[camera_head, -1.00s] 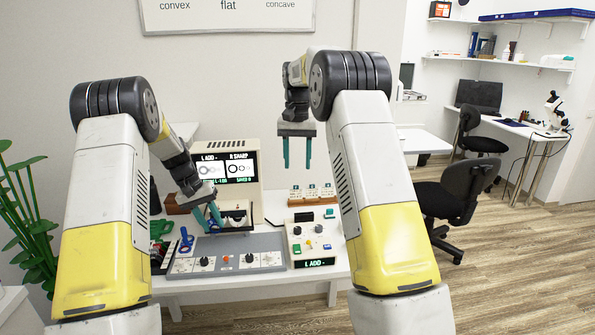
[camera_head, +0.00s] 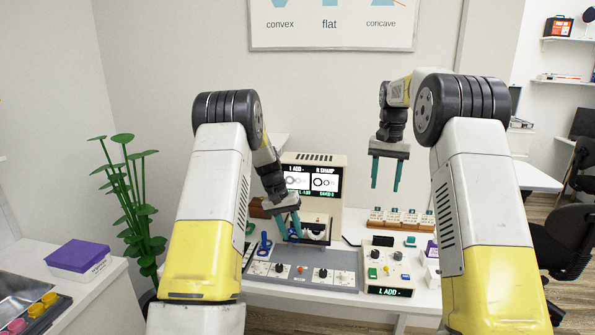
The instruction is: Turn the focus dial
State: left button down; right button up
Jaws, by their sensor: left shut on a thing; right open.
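A beige tester (camera_head: 296,165) stands on the table, its screen (camera_head: 312,180) showing a blurred ring on the left and a sharper one under "R SHARP". In front lies a grey panel (camera_head: 342,258) with black dials (camera_head: 260,268) (camera_head: 322,272). A control box (camera_head: 392,272) with a small dark knob (camera_head: 376,255) and a green "L ADD" display is at its right. Which dial is the focus dial I cannot tell. My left gripper (camera_head: 290,228) is shut on a small blue thing (camera_head: 293,234), mostly hidden, before the tester. My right gripper (camera_head: 385,178) is open, empty and raised.
A wooden rack (camera_head: 402,226) with white-labelled pieces stands behind the control box. A blue stand (camera_head: 264,242) is left of my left gripper. At far left, a purple-lidded box (camera_head: 79,256) sits on a side bench, near a plant (camera_head: 135,205).

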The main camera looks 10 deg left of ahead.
aim_at(376, 251)
notch_tip(376, 251, down, 24)
jog(key=shift+f, duration=0.1)
dwell(0.6)
jog(key=shift+c, duration=0.5)
grip_shut()
